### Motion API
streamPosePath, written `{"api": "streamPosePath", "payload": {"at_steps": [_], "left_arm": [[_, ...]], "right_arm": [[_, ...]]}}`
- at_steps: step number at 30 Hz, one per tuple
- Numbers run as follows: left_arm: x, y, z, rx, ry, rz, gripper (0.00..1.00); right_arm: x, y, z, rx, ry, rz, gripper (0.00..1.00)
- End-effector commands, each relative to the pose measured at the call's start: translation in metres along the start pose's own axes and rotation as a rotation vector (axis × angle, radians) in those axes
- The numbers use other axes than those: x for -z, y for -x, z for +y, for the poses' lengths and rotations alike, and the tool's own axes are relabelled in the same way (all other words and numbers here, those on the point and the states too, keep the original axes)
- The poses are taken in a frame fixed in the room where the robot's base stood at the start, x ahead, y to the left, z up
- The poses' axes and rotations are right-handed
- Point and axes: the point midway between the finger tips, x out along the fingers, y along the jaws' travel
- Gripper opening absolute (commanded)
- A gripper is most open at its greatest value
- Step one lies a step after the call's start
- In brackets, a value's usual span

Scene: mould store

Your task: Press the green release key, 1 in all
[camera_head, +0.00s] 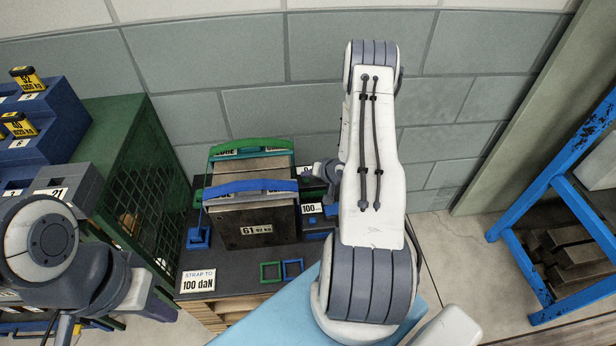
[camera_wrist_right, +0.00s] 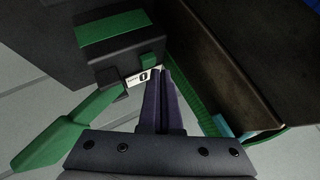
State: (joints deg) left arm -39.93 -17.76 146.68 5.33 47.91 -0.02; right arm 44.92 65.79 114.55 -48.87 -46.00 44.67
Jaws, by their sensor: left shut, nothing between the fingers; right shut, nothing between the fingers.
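A black tensioner housing (camera_wrist_right: 100,60) with a green top plate (camera_wrist_right: 112,28) fills the upper left of the right wrist view. A small green key (camera_wrist_right: 150,46) is on its side, above a white display (camera_wrist_right: 143,78) reading 0. My right gripper (camera_wrist_right: 163,74) is shut and empty, its tips close beside the display and below the key; contact cannot be told. In the head view the right gripper (camera_head: 328,172) is partly hidden by my arm, right of the strapped load.
A display (camera_head: 312,209) reads 100. A green cage (camera_head: 145,190) stands left, a blue rack (camera_head: 560,210) right.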

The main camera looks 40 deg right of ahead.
Motion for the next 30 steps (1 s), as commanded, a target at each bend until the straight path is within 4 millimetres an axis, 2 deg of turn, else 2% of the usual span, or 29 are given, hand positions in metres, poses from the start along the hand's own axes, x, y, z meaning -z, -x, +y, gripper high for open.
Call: {"api": "streamPosePath", "payload": {"at_steps": [2,14,30], "left_arm": [[0.000,0.006,0.001,0.000,0.000,0.000,0.00],[0.000,0.007,0.001,0.000,0.000,0.000,0.00],[0.003,0.051,0.004,0.000,0.000,0.000,0.00]], "right_arm": [[0.003,0.005,-0.003,0.000,0.000,0.000,0.00],[0.004,0.006,-0.004,0.000,0.000,0.001,0.00],[0.029,0.040,-0.029,0.000,0.000,0.001,0.00]]}}
